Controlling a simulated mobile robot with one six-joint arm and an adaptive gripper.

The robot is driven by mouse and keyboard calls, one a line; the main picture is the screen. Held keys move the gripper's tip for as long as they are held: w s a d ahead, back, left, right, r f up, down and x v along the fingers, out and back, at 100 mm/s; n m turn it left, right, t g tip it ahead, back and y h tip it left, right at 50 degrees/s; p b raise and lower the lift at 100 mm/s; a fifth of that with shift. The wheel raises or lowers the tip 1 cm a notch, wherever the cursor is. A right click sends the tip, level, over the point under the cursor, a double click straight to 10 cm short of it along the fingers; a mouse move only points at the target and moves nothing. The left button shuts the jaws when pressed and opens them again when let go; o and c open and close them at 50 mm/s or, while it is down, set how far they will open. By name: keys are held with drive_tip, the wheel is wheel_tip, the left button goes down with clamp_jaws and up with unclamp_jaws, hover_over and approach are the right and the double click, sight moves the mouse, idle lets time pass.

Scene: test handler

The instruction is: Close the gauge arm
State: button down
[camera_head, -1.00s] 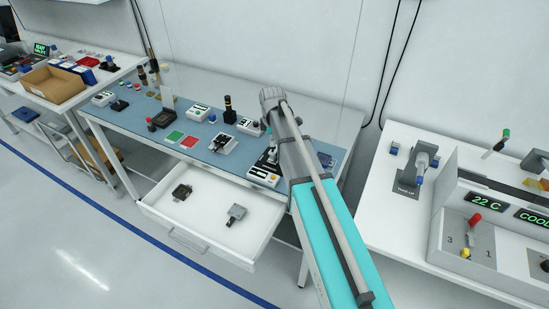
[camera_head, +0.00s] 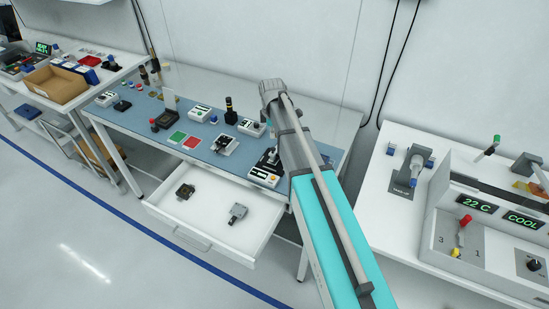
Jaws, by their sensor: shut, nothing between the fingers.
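No gauge arm can be told with certainty at this size. My arm crosses the middle of the view, from the lower right up to a grey joint above the bench. My gripper cannot be made out; the arm is in front of where it may be.
A white table (camera_head: 372,200) with displays stands right. The floor in front is clear.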

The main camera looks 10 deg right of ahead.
idle(0.4)
wheel_tip(320, 180, up, 2)
drive_tip(key=m+p, duration=0.2)
drive_tip(key=m, duration=0.4)
wheel_tip(320, 180, up, 6)
drive_tip(key=m+g+y+p, duration=0.1)
drive_tip(key=m+p, duration=0.5)
drive_tip(key=m, duration=1.2)
hover_over(274, 148)
drive_tip(key=w, duration=0.1)
drive_tip(key=shift+w+d, duration=0.2)
drive_tip(key=shift+d, duration=0.25)
drive_tip(key=shift+f, duration=0.15)
drive_tip(key=f+b, duration=0.4)
drive_tip(key=s+f+b, duration=0.1)
drive_tip(key=f+b, duration=0.4)
drive_tip(key=a+f+b, duration=0.1)
drive_tip(key=f+b, duration=0.3)
drive_tip(key=b, duration=0.1)
drive_tip(key=shift+s+f, duration=0.15)
drive_tip(key=shift+f, duration=0.15)
drive_tip(key=shift+d, duration=0.1)
